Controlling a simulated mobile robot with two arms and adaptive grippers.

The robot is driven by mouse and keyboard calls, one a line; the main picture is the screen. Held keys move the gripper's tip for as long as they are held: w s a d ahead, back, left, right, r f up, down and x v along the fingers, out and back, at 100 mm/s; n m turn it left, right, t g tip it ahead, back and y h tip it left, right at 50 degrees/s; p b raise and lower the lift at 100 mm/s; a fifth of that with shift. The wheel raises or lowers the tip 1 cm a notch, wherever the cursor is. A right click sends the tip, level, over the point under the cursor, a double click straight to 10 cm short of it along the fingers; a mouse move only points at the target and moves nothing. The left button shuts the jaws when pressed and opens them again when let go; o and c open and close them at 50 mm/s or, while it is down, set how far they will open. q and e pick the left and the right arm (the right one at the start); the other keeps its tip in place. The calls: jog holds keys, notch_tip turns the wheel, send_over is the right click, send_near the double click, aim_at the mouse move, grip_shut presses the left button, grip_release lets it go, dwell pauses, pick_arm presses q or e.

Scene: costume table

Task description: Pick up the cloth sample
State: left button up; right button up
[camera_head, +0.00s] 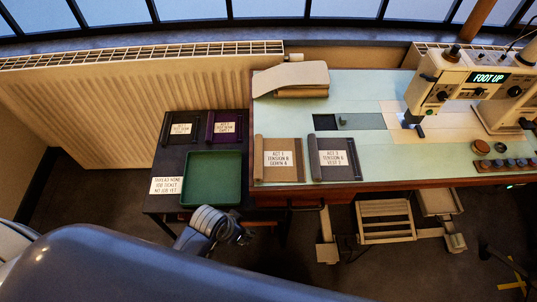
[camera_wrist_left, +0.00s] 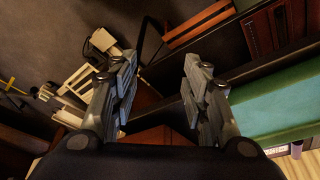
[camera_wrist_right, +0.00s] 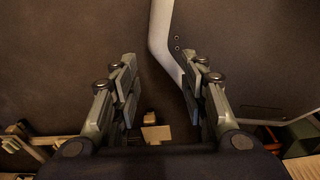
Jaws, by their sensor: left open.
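Several rolled cloths with white labels could be the cloth sample. A brown one (camera_head: 290,147) and a dark grey one (camera_head: 335,142) lie on the pale green sewing table. A black one (camera_head: 168,124) and a purple one (camera_head: 238,117) lie on the dark side table, behind an empty-looking green tray (camera_head: 212,178). My left gripper (camera_head: 243,238) is just in front of the side table, near the tray's front edge. In the left wrist view it (camera_wrist_left: 157,78) is open and empty. My right gripper (camera_wrist_right: 165,82) is open and empty, seen only in its wrist view.
A sewing machine (camera_head: 468,85) stands at the table's right. A folded beige cloth (camera_head: 292,76) lies at the back left of the table. A label card (camera_head: 166,186) sits left of the tray. A radiator (camera_head: 120,105) is behind. A pedal (camera_head: 385,220) is under the table.

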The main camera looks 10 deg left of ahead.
pick_arm(q)
jog(key=w+d+r+m+h, duration=0.1)
jog(key=d+r+m, duration=0.15)
jog(key=r, duration=0.65)
jog(key=d+r+m, duration=0.2)
jog(key=d+r, duration=0.1)
jog(key=r, duration=0.5)
jog(key=w+d+r+m+h, duration=0.2)
jog(key=w+d+r+m, duration=0.3)
jog(key=m, duration=0.5)
jog(key=m+g+y, duration=0.3)
jog(key=m+y, duration=0.2)
jog(key=m, duration=0.9)
send_near(258, 169)
notch_tip(258, 169, down, 3)
jog(key=shift+w+f+p, duration=0.1)
jog(key=shift+f+p, duration=0.15)
jog(key=shift+p, duration=0.3)
jog(key=f, duration=0.4)
jog(key=shift+a+f+p, duration=0.1)
jog(key=shift+a+p, duration=0.1)
jog(key=shift+p, duration=0.2)
jog(key=shift+f, duration=0.5)
grip_shut()
pick_arm(e)
jog(key=shift+s+d+r, duration=0.1)
jog(key=shift+d+r, duration=0.15)
jog(key=shift+r, duration=0.25)
jog(key=shift+d+r, duration=0.2)
jog(key=shift+r, duration=0.25)
